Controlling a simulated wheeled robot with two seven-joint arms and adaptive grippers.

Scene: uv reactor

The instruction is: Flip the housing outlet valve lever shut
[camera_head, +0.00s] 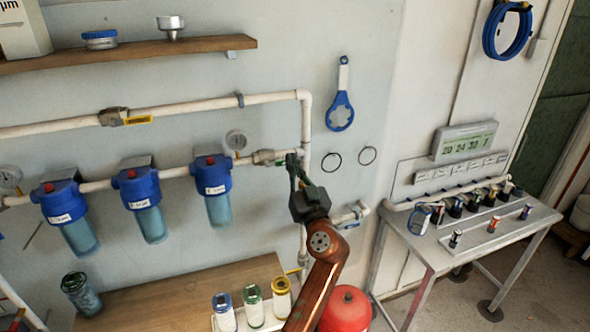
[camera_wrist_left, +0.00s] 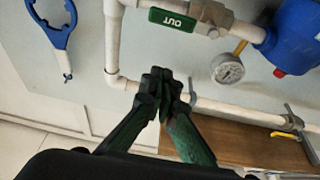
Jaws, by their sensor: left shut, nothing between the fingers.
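The housing outlet valve (camera_head: 268,156) sits on the white pipe right of the filter housings. In the left wrist view its metal body (camera_wrist_left: 210,17) shows near the top, with a green lever (camera_wrist_left: 172,21) marked OUT lying along the pipe. My left gripper (camera_head: 293,158) covers the right end of the valve in the head view, and the lever is hard to make out there. In the left wrist view my left gripper (camera_wrist_left: 170,82) is shut and empty, its tips apart from the lever in the picture. My right gripper is not in view.
A pressure gauge (camera_head: 236,140) and blue filter housings (camera_head: 211,178) are left of the valve. An upper pipe carries a yellow-handled valve (camera_head: 138,120). A vertical pipe (camera_head: 306,125) stands close to my gripper. A wooden bench (camera_head: 170,290) with canisters is below.

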